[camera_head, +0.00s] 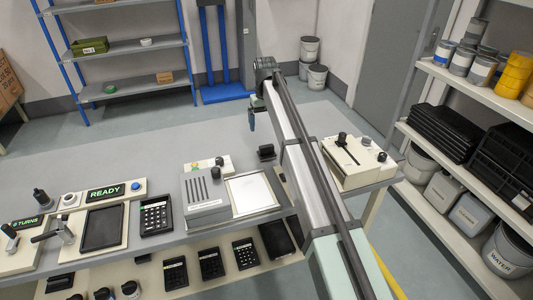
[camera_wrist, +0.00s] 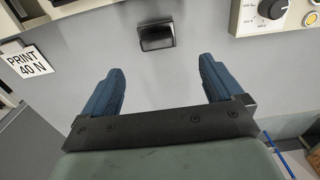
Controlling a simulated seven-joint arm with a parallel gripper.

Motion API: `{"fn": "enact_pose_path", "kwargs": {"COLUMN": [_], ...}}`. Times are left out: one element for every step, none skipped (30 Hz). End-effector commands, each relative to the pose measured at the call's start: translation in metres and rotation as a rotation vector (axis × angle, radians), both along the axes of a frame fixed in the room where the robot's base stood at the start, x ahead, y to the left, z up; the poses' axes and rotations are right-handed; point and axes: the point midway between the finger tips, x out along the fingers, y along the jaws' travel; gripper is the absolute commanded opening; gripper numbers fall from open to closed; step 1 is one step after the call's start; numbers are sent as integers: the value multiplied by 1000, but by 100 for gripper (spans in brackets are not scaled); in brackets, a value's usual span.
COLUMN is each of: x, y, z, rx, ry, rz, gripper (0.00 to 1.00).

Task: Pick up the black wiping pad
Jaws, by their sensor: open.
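The black wiping pad (camera_wrist: 156,36) appears to be the small dark block with a grey face on the grey surface at the top middle of the wrist view. In the head view it is the small black block (camera_head: 266,152) on the table, just left of my arm. My gripper (camera_wrist: 161,66) is open, its two blue fingers wide apart and empty. The pad lies ahead of the fingertips, roughly between their lines, and apart from them. In the head view only a bit of a blue finger (camera_head: 252,119) shows behind my arm.
A cream device with a black lever (camera_head: 345,150) stands right of the pad; a cream panel with a black knob (camera_wrist: 271,9) shows in the wrist view. A grey slotted box (camera_head: 205,192) and a white plate (camera_head: 251,193) lie to the left. The table behind is clear.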

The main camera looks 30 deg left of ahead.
Motion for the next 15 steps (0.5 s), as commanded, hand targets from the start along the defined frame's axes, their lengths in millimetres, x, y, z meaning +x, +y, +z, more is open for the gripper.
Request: {"fn": "enact_pose_path", "kwargs": {"x": [-1, -1, 0, 0, 0, 0, 0, 0, 0, 0, 0, 1, 1, 1, 1], "y": [-1, -1, -1, -1, -1, -1, -1, -1, -1, -1, -1, -1, -1, -1, -1], "z": [-8, -13, -20, -25, -31, -38, -43, -49, -54, -58, -62, -65, -67, -69, -71], "rx": [-1, -1, -1, -1, -1, -1, -1, -1, -2, -2, -1, -1, -1, -1, -1], "ry": [1, 0, 0, 0, 0, 0, 0, 0, -1, -1, -1, -2, -2, -2, -2], "rz": [-1, -1, -1, -2, -2, -2, -2, -2, -2, -3, -3, -3, -3, -3, -3], "gripper": [94, 94, 94, 94, 94, 94, 94, 94, 94, 94, 94, 94, 94, 94, 94]}}
